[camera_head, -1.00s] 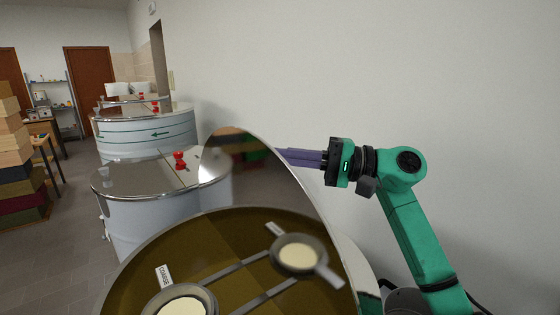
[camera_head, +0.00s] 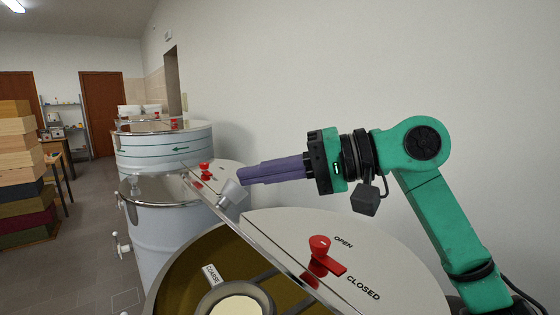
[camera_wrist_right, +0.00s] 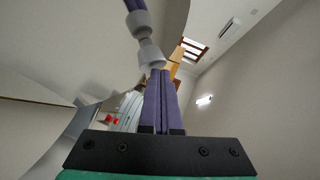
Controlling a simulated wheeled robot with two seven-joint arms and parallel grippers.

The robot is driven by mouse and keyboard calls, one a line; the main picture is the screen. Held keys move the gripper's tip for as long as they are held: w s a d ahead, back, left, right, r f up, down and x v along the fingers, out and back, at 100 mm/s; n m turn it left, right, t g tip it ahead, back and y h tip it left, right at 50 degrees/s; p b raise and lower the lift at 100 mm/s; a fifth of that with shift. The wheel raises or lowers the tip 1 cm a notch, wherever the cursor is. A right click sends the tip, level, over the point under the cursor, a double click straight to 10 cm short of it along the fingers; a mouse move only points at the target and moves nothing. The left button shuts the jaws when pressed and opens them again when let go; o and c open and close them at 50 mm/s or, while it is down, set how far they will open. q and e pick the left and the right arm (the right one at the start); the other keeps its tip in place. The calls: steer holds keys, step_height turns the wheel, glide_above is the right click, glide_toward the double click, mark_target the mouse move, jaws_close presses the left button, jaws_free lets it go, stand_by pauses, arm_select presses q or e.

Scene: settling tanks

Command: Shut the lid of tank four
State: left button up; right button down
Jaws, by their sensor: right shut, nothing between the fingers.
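A red latch (camera_head: 320,257) sits on the lid between the words OPEN and CLOSED. No tank number is readable.
A second tank (camera_head: 160,230) with a red latch (camera_head: 205,170) stands just behind, and a banded tank (camera_head: 165,150) farther back. The wall (camera_head: 400,60) is close on the right. Stacked boxes (camera_head: 20,180) stand at left; the floor between is clear.

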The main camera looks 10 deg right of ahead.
arm_select(q)
steer(key=shift+s+a+f+b, duration=0.1)
steer(key=shift+a+f+b, duration=0.15)
steer(key=shift+f+b, duration=0.35)
steer(key=shift+s+a+f+b, duration=0.1)
steer(key=shift+a+f+b, duration=0.1)
steer(key=shift+f+b, duration=0.45)
steer(key=shift+a+f+b, duration=0.25)
steer(key=shift+f+b, duration=0.3)
steer(key=shift+f, duration=0.05)
arm_select(e)
steer(key=s+a+f+n+h, duration=0.2)
steer(key=a+f+h, duration=0.2)
steer(key=a+f, duration=0.2)
steer(key=s+a+f+n+t+h, duration=0.1)
steer(key=s+a+f+n+h, duration=0.2)
steer(key=a+f, duration=0.4)
steer(key=shift+s+f+h, duration=0.15)
steer(key=shift+f+h, duration=0.75)
steer(key=shift+f, duration=1)
